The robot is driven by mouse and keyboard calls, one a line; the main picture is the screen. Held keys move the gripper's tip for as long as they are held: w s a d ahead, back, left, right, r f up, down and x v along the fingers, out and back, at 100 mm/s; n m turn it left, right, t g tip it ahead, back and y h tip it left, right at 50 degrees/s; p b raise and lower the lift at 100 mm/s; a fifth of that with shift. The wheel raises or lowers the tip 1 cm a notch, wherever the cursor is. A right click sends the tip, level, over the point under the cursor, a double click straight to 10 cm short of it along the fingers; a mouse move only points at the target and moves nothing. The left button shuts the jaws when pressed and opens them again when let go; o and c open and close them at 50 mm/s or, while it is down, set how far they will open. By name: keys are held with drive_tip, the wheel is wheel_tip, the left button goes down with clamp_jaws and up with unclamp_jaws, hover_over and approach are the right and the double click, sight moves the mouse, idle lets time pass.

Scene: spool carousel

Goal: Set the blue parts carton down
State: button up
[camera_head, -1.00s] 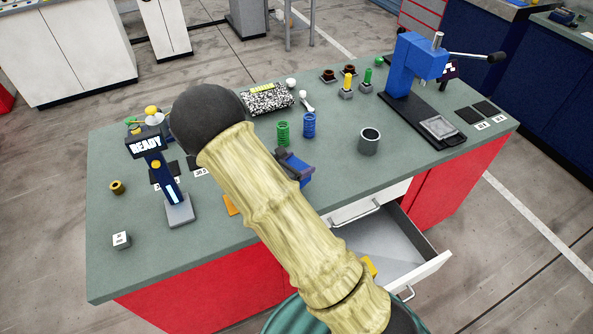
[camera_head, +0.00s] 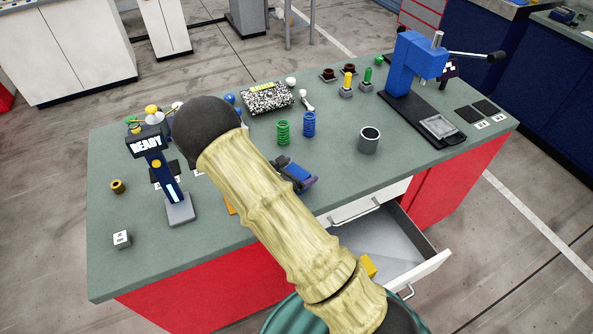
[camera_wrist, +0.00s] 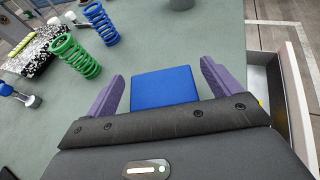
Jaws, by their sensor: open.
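The blue parts carton (camera_wrist: 165,88) lies on the green bench top, between the two purple fingers of my gripper (camera_wrist: 163,85) in the wrist view. The fingers stand apart, with a gap on each side of the carton. In the head view the carton (camera_head: 298,170) shows as a small blue block near the bench's front edge, and my gripper (camera_head: 297,176) is around it. My arm hides part of the bench to its left.
Green (camera_head: 283,132) and blue springs (camera_head: 309,124) stand behind the carton. A grey cup (camera_head: 369,140) is to its right. An open drawer (camera_head: 425,270) juts out below the front edge. A sign post reading READY (camera_head: 158,165) stands left of my arm.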

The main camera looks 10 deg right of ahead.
drive_tip(key=shift+r, duration=0.2)
drive_tip(key=shift+s+a, duration=0.15)
drive_tip(key=shift+a, duration=0.2)
drive_tip(key=b+v, duration=0.1)
drive_tip(key=v, duration=1)
drive_tip(key=shift+r+b, duration=0.15)
drive_tip(key=shift+b, duration=0.25)
